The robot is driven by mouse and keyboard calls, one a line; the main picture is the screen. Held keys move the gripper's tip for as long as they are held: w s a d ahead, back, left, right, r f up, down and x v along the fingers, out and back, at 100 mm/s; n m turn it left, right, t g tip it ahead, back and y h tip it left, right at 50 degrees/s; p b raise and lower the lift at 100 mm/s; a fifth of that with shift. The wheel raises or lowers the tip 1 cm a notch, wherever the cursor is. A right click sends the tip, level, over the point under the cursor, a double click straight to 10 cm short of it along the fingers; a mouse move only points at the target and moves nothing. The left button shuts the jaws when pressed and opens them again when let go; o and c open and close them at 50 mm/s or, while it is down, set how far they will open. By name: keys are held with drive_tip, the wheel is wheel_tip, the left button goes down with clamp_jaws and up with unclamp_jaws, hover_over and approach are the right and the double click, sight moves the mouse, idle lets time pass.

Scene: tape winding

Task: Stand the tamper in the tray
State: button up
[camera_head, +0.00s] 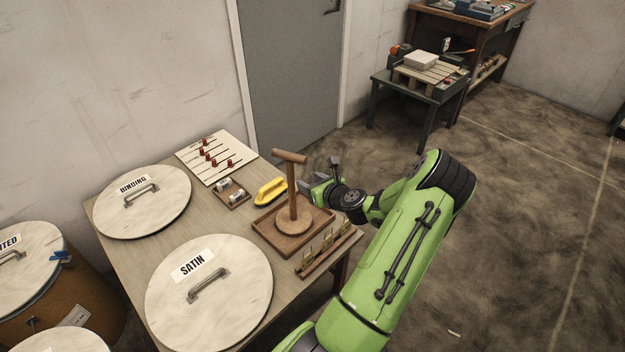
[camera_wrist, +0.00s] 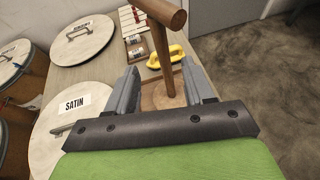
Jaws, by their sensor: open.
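The wooden tamper (camera_head: 293,190) has a round foot, an upright shaft and a cross handle on top. It stands upright in the square wooden tray (camera_head: 262,236), with its foot inside the rim. In the wrist view the tamper's shaft (camera_wrist: 166,62) rises in the space between and beyond my fingers, over the tray (camera_wrist: 148,97). My gripper (camera_head: 322,177) is open and empty, just right of the tamper in the head view; it also shows in the wrist view (camera_wrist: 163,88). The tamper's foot is partly hidden in the wrist view.
On the table lie lids marked SATIN (camera_head: 208,300) and BINDING (camera_head: 141,202), a yellow handled tool (camera_head: 270,190), a small holder (camera_head: 233,195), a board with red pegs (camera_head: 215,160) and a wooden rack (camera_head: 328,252). A grey door (camera_head: 290,75) stands behind.

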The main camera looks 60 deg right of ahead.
drive_tip(key=w+a+r+n+g+y, duration=0.2)
drive_tip(key=a+r+n, duration=0.2)
drive_tip(key=a+n, duration=0.5)
drive_tip(key=w+a+r+n+g+y, duration=0.2)
drive_tip(key=a+r+n, duration=0.2)
drive_tip(key=a+n, duration=0.5)
drive_tip(key=w+a+r+n+g+y, duration=0.2)
drive_tip(key=a+r+n, duration=0.2)
drive_tip(key=a+n, duration=0.5)
drive_tip(key=s+a+r+n, duration=0.4)
drive_tip(key=s+a+n, duration=0.3)
drive_tip(key=s, duration=0.2)
drive_tip(key=s+a+r+n, duration=0.5)
drive_tip(key=s+a+n, duration=0.1)
drive_tip(key=s+a, duration=0.2)
drive_tip(key=shift+s+n+g+h, duration=0.3)
drive_tip(key=shift+s+n, duration=0.1)
drive_tip(key=shift+s, duration=0.2)
drive_tip(key=shift+a, duration=0.1)
